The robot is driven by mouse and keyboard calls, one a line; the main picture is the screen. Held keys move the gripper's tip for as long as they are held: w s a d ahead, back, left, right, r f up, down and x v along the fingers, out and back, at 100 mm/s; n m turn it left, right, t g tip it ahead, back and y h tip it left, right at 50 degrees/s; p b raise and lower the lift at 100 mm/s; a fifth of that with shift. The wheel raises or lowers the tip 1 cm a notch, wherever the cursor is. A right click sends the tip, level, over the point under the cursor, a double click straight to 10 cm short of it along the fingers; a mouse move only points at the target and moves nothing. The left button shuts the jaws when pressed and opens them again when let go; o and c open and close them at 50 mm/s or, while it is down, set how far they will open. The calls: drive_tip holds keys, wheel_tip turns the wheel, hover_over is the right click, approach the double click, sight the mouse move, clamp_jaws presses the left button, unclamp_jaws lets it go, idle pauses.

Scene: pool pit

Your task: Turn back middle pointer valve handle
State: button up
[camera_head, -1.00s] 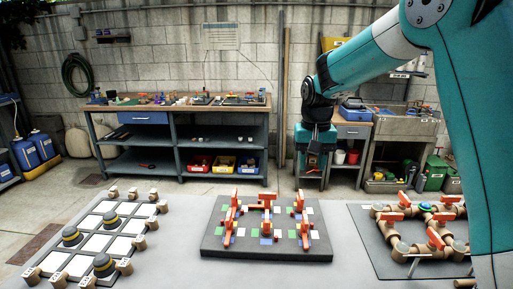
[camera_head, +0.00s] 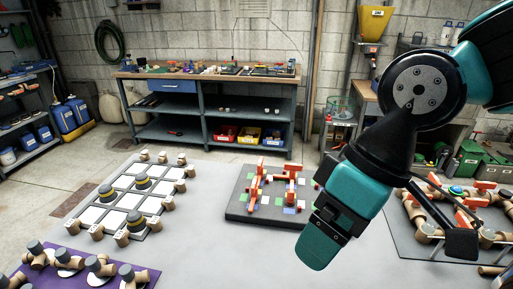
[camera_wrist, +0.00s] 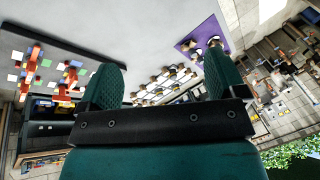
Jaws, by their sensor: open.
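A dark grey pad (camera_head: 237,208) bears several red-orange pointer valve handles among green, white and blue squares. The back middle handle (camera_head: 292,167) stands in its far row. My gripper (camera_head: 316,262) hangs in front of the pad's right side and hides its right part, including at least one handle. In the wrist view my gripper (camera_wrist: 165,72) shows two teal fingers, spread apart with nothing between them. There the pad (camera_wrist: 92,64) lies to the left, apart from the fingers; I cannot tell which handle is which.
Left of the pad stands a white-tiled board (camera_head: 160,228) with grey knobs and wooden pegs. A purple mat (camera_head: 140,277) with valves lies front left. A pipe board (camera_head: 408,248) lies at right, partly behind my arm. Bare grey tabletop (camera_head: 225,255) lies in front of the pad.

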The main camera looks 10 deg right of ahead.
drive_tip(key=w+d+r+n+h+p, duration=0.1)
drive_tip(key=w+d+n+h+p, duration=0.15)
drive_tip(key=w, duration=1.55)
drive_tip(key=n+h+p, duration=0.1)
drive_tip(key=n+h, duration=0.1)
drive_tip(key=n, duration=0.2)
approach(292, 185)
wheel_tip(292, 185, down, 10)
drive_tip(key=p, duration=0.4)
drive_tip(key=shift+d, duration=0.1)
drive_tip(key=shift+r, duration=0.1)
drive_tip(key=c, duration=0.9)
